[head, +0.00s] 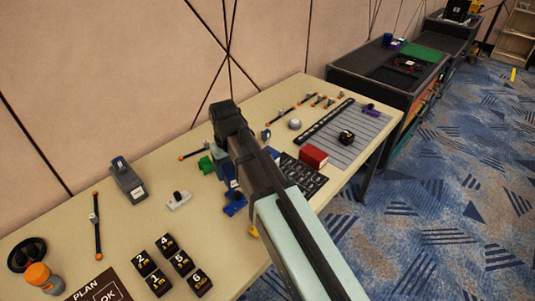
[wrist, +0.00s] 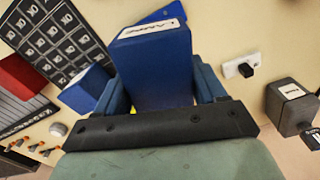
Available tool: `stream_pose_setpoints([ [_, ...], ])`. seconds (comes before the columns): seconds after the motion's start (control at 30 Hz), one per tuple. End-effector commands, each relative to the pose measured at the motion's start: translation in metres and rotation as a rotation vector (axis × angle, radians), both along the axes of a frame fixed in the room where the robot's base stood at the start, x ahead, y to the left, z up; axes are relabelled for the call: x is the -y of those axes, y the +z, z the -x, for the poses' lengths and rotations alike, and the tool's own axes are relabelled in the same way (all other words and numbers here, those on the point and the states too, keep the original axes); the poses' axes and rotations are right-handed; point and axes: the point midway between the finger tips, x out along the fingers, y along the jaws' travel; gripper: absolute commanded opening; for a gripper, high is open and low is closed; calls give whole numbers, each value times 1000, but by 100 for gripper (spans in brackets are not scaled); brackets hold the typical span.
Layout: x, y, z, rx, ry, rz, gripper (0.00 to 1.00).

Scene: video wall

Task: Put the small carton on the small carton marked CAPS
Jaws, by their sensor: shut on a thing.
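My gripper (wrist: 160,86) is shut on a small blue carton (wrist: 154,58), with a finger on each side of it. The carton's top end bears a white label with dark letters, too small to read surely. In the head view, my arm hides most of the gripper, and a blue patch with white (head: 229,174) below it seems to be the held carton. Another blue carton (wrist: 85,89) stands on the table, left of the held one in the wrist view. It shows partly behind my arm in the head view (head: 272,153). I see no readable CAPS label.
A red box (head: 313,157) and a black card with pale symbols (head: 302,176) lie right of my arm. A blue tool (head: 235,204), a green thing (head: 207,164) and a white switch (head: 178,200) lie close by. A grey box (head: 128,180) and numbered black blocks (head: 181,262) stand left.

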Motion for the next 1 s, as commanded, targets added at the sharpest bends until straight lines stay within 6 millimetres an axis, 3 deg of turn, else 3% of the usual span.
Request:
stream_pose_setpoints([
  [0.03, 12, 5, -15, 1, -28, 0, 32],
  [0.3, 76, 30, -72, 1, -149, 0, 32],
  [0.6, 127, 62, -131, 1, -153, 0, 32],
  [0.77, 122, 72, -149, 0, 2, 0, 32],
  [1.0, 122, 73, -145, 1, 205, 0, 32],
])
